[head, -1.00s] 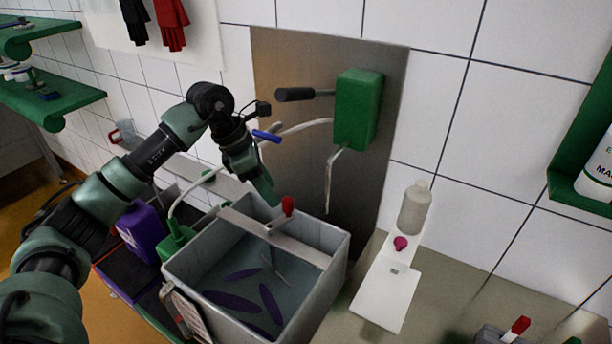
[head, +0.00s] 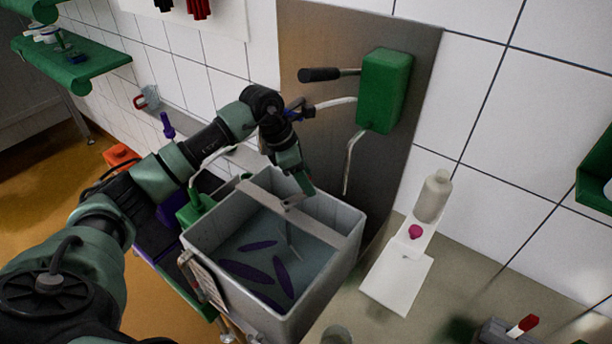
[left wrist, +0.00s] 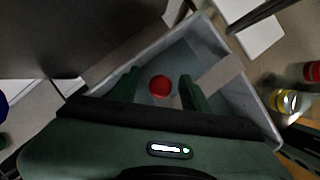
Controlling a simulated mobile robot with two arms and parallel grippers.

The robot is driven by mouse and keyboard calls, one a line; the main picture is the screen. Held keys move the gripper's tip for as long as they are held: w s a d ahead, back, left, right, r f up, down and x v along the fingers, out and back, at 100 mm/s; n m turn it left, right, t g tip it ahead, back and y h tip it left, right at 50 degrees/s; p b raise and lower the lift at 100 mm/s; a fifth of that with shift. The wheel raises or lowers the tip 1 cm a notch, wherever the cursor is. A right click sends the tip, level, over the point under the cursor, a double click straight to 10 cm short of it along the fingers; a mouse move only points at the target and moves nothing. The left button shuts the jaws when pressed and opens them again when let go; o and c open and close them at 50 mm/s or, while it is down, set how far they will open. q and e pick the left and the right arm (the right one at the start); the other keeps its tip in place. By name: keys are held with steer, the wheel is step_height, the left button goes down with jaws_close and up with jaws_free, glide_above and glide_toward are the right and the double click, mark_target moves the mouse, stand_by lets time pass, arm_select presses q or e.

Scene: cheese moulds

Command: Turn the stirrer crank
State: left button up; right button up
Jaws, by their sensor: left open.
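The stirrer's red crank knob (left wrist: 161,87) shows in the left wrist view between the two green fingers of my left gripper (head: 299,184). The fingers are open, with a gap on both sides of the knob; I cannot tell how far down they reach. In the head view the gripper hides the knob. A grey crossbar (head: 262,196) spans the grey vat (head: 345,262) and carries the stirrer. Several dark purple, leaf-shaped pieces (head: 257,245) lie in the vat. My right gripper is in neither view.
A green wall box (head: 387,90) with a dark-handled lever (head: 320,74) and a hanging pipe (head: 350,165) is behind the vat. A green jug-like thing (head: 196,209) sits at the vat's left.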

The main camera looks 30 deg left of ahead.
arm_select(q)
jaws_close()
stand_by(1.4)
